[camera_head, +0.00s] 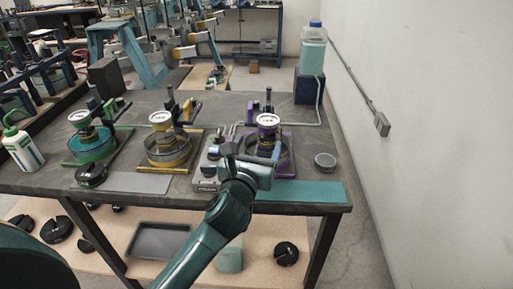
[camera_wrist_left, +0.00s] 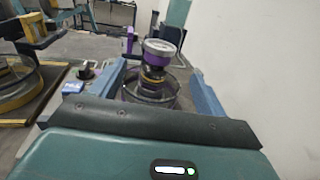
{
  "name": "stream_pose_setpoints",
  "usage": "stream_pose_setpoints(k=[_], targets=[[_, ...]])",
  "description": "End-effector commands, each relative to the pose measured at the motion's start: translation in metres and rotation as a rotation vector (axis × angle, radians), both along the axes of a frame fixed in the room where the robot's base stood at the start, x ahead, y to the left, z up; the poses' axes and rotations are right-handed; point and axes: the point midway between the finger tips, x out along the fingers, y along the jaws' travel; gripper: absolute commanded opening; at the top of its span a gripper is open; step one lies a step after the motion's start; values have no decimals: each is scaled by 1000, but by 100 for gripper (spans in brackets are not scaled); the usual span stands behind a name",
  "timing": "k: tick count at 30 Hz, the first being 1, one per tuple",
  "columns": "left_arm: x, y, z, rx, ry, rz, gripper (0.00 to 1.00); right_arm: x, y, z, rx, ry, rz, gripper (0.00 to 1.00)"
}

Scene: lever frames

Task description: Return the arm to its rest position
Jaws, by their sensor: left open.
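My left arm (camera_head: 205,240) reaches up from the bottom of the head view, over the front edge of the workbench (camera_head: 325,220). My left gripper (camera_head: 252,155) is open in front of the purple fixture (camera_head: 284,136). In the left wrist view the gripper (camera_wrist_left: 160,72) has its blue fingers apart, left and right of the purple fixture's round base. The purple-rimmed dial (camera_wrist_left: 160,47) stands beyond them. Nothing is seen gripped; whether a finger touches the fixture I cannot tell. My right gripper is not in view.
A yellow fixture (camera_head: 170,150) and a green fixture (camera_head: 92,145) stand to the left on the bench. A white bottle (camera_head: 22,150) is at its left end, a small round dish (camera_head: 325,161) at right. A wall (camera_head: 430,110) bounds the right side.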

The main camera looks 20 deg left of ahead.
Motion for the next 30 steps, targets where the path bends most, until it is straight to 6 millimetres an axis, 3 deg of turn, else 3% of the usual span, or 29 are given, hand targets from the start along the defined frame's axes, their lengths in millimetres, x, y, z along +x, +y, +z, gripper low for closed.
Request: stream_pose_setpoints(k=[13, 17, 23, 26, 30], targets=[[-1, 0, 0, 2, -2, 0, 75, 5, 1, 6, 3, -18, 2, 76], [-6, 3, 0, 86, -24, 11, 75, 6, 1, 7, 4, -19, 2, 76], [-33, 4, -5, 560, -126, 37, 75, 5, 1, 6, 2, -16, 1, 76], [-52, -7, -13, 884, -175, 22, 75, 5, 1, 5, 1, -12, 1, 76], [-79, -29, -38, 1344, -223, -46, 75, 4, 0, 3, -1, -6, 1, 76]])
